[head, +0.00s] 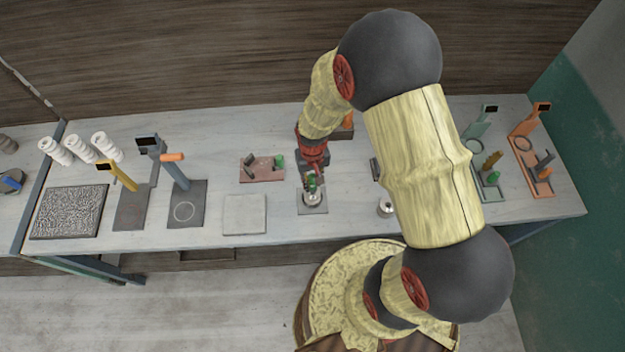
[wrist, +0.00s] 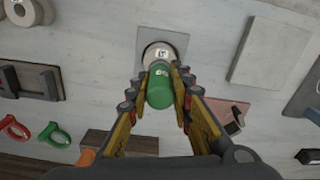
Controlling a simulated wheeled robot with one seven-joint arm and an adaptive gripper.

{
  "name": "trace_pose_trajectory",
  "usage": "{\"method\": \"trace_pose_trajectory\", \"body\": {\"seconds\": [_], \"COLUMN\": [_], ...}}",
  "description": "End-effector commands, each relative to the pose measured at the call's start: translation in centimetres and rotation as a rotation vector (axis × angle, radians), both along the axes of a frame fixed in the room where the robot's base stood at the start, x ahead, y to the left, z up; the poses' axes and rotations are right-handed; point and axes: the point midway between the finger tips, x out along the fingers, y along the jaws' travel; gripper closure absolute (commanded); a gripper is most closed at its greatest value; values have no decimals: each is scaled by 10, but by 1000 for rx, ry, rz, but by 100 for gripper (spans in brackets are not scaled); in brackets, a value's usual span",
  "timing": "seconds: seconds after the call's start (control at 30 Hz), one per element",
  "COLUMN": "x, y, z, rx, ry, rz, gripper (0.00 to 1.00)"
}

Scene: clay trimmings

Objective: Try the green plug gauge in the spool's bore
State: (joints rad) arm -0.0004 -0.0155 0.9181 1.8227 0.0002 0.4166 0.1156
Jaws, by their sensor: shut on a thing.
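The green plug gauge (wrist: 160,90) is gripped between the two fingers of my gripper (wrist: 160,95). In the head view the green of the gauge (head: 312,182) shows at my gripper (head: 313,176). The pale round spool (head: 313,198) stands on a grey square plate (head: 304,208), directly under the gauge. In the wrist view the spool (wrist: 148,50) shows just beyond the gauge. The gauge covers part of the spool and its bore, so I cannot tell whether its lower end is above the bore or inside it.
A pink fixture (head: 250,177) with a green piece stands left of my gripper. A white tile (head: 244,214) lies front left. Another round part with a hole (head: 386,207) is to the right. A wooden box (wrist: 135,142) is behind. Bare tabletop surrounds the grey plate.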

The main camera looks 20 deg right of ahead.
Motion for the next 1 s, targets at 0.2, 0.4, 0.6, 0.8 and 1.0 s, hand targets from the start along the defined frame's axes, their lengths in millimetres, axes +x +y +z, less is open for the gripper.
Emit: {"method": "trace_pose_trajectory", "body": {"seconds": [0.2, 0.4, 0.6, 0.8, 1.0], "x": [0, 0, 0, 0, 0], "y": [0, 0, 0, 0, 0], "z": [-5, -8, -12, -15, -19], "rx": [0, 0, 0, 0, 0], "ry": [0, 0, 0, 0, 0], "rz": [0, 0, 0, 0, 0], "gripper": [100, 100, 100, 100, 100]}}
